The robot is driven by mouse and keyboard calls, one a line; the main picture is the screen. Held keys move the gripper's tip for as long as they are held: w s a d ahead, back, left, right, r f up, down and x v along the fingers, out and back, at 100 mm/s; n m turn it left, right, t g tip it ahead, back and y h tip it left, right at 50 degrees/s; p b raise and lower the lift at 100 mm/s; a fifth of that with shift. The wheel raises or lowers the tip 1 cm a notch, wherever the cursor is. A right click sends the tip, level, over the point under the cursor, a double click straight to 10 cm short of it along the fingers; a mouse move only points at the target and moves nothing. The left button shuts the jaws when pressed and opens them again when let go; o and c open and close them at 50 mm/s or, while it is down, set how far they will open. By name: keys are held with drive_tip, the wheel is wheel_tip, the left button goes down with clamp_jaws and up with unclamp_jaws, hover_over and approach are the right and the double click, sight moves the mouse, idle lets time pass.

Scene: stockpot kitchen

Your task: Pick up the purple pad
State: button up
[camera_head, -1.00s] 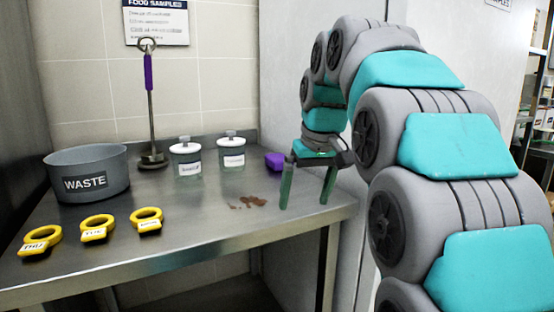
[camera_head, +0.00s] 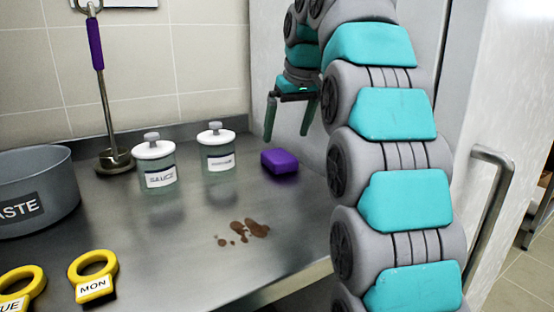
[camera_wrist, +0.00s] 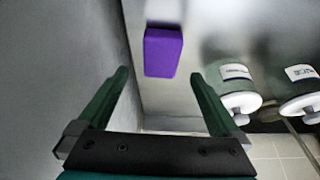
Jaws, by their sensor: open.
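The purple pad (camera_head: 280,161) is a small block lying on the steel table, right of the two lidded jars. In the wrist view the pad (camera_wrist: 163,52) lies beyond the fingertips, roughly between their lines and apart from both. My gripper (camera_head: 288,119) is open and empty, its fingers pointing down above and behind the pad. In the wrist view my gripper (camera_wrist: 158,75) shows its two green fingers spread wide. The pad is fully visible in the head view.
Two glass jars, one (camera_head: 156,162) and another (camera_head: 216,148), stand left of the pad. A brown spill (camera_head: 247,231) lies in front. A purple-handled ladle (camera_head: 97,60), a grey waste pot (camera_head: 35,193) and yellow rings (camera_head: 93,277) are further left. A wall rises close on the right.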

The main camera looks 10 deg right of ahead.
sight(279, 155)
drive_tip(key=shift+b+x, duration=0.3)
drive_tip(key=shift+x, duration=3.15)
drive_tip(key=shift+w+a+f, duration=0.15)
drive_tip(key=shift+c, duration=0.2)
drive_tip(key=c, duration=1.2)
